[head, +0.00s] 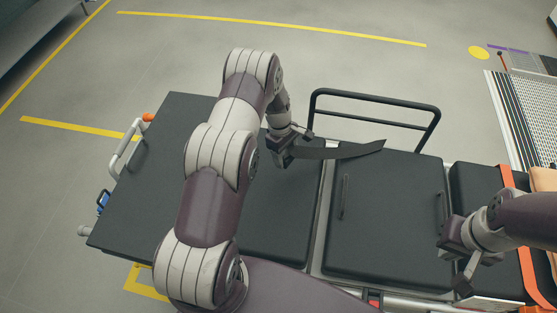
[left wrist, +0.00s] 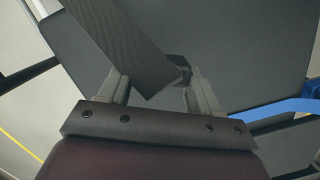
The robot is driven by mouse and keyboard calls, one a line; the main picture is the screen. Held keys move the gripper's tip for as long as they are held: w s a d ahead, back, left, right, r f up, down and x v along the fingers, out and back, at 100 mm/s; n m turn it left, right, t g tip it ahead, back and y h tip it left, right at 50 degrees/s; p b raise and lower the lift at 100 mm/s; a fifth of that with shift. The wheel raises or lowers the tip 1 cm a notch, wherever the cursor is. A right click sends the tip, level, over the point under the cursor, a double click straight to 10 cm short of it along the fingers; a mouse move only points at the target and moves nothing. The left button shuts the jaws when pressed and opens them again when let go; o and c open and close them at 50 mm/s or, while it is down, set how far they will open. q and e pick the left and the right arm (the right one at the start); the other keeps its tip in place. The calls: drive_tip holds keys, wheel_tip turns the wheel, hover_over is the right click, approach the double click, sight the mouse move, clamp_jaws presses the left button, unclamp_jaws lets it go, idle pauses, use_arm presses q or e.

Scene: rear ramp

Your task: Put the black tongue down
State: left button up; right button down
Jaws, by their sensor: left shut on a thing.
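The black tongue (head: 345,150) is a long dark flat strip with a slanted far end. My left gripper (head: 287,148) is shut on its near end, and the strip sticks out to the right over the dark padded stretcher top (head: 380,220). In the left wrist view, the tongue (left wrist: 125,50) runs from the upper left down between the fingers of my left gripper (left wrist: 158,88). The gap between tongue and pads is hard to judge. My right gripper (head: 462,268) hangs low at the right over the padding; whether its jaws are open is unclear.
A black tubular rail (head: 375,97) stands behind the stretcher. A dark flat panel (head: 140,185) lies at the left, with white handles (head: 128,148) beside it. A striped ramp (head: 510,115) is at the far right.

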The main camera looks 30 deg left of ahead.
sight(285, 160)
use_arm(q)
wheel_tip(285, 160, down, 4)
drive_tip(key=shift+f, duration=0.1)
drive_tip(key=shift+f, duration=0.1)
drive_tip(key=shift+f, duration=0.15)
drive_tip(key=o, duration=1.4)
drive_tip(key=shift+c, duration=0.2)
drive_tip(key=shift+r+p, duration=0.3)
drive_tip(key=shift+r, duration=0.05)
drive_tip(key=shift+a+r, duration=0.1)
drive_tip(key=shift+r, duration=0.25)
wheel_tip(285, 160, up, 11)
drive_tip(key=a+b, duration=0.1)
drive_tip(key=b, duration=0.1)
drive_tip(key=shift+a, duration=0.4)
drive_tip(key=shift+w, duration=0.1)
